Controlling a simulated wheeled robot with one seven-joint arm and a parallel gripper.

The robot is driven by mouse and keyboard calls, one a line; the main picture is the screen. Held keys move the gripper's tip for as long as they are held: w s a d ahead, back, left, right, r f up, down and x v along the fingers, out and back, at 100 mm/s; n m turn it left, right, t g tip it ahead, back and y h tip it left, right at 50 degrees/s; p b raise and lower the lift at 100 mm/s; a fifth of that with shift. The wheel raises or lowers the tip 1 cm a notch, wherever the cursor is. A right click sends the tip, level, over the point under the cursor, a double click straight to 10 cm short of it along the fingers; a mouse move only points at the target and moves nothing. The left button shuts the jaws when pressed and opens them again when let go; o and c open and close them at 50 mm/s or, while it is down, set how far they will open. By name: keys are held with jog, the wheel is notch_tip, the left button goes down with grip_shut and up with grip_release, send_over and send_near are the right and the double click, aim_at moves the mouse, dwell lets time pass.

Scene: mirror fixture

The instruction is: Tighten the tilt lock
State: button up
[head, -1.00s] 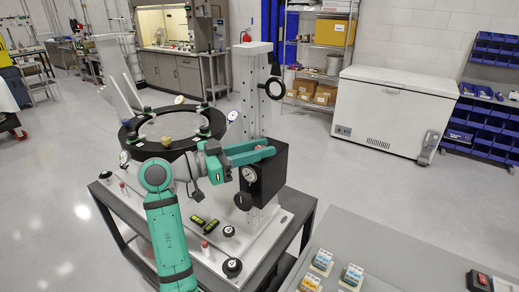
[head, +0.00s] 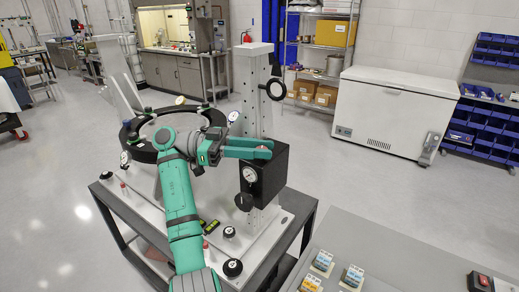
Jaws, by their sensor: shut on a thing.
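A black block (head: 268,177) is mounted on the pale upright column (head: 251,100) of the fixture. It carries a round white dial (head: 250,174) on its front and a black knob (head: 243,202) below the dial. My gripper (head: 264,150) reaches in from the left, with its green fingers level over the top of the block. It is shut on a small part with a reddish top there, apparently the tilt lock (head: 262,147). The fingers hide most of that part. The black mirror ring (head: 138,150) lies left of the column, partly behind my arm.
The fixture's light base plate (head: 262,232) sits on a dark cart (head: 308,215) and bears several black knobs and yellow-green levels (head: 212,226). Small dial gauges stand around the ring. A grey panel (head: 400,260) with switches is at front right.

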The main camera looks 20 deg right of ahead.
jog(key=shift+d+f, duration=0.1)
jog(key=shift+f, duration=0.1)
jog(key=o, duration=1)
jog(key=shift+o, duration=0.3)
jog(key=shift+r, duration=0.1)
jog(key=shift+r, duration=0.1)
jog(key=shift+n+t, duration=0.3)
jog(key=shift+t, duration=0.1)
